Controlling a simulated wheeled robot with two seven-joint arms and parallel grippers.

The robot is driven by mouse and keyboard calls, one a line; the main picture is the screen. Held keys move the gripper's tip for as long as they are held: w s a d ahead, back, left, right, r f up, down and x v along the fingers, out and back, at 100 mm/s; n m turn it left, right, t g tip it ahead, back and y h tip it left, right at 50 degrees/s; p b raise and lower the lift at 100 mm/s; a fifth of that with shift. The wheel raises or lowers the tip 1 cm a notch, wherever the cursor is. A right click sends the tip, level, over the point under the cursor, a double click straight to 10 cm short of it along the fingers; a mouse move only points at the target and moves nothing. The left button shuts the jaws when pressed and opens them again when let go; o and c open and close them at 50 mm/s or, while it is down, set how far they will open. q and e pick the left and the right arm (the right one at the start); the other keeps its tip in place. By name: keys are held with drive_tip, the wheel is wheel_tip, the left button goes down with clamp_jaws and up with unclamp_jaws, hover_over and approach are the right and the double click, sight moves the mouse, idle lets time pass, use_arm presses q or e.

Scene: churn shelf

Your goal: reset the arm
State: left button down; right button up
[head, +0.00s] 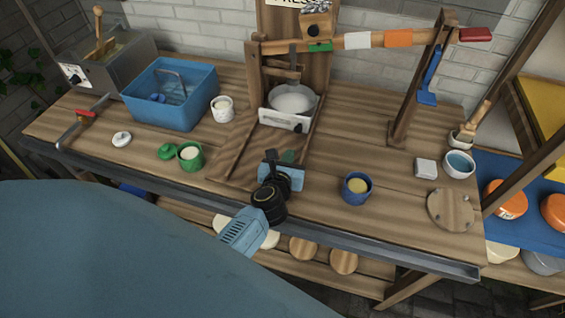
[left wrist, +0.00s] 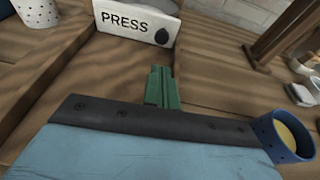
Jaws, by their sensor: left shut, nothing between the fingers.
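My left gripper (head: 288,156) is over the front middle of the wooden table, in front of the white press box (head: 286,121). Its green fingers (left wrist: 163,88) are together in the left wrist view, with nothing between them. They point toward the box marked PRESS (left wrist: 138,22) and are apart from it. My left arm comes in from the lower left of the head view. My right gripper is in neither view.
A blue cup (head: 357,188) stands right of my left gripper and a green cup (head: 190,155) stands left. A blue tub (head: 170,94) sits at the back left. A wooden post (head: 424,85) rises at the right. Bare tabletop lies around the blue cup.

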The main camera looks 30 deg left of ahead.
use_arm(q)
drive_tip(key=v, duration=0.4)
drive_tip(key=shift+s+d+r, duration=0.1)
drive_tip(key=shift+s+d, duration=0.05)
drive_tip(key=shift+s, duration=0.2)
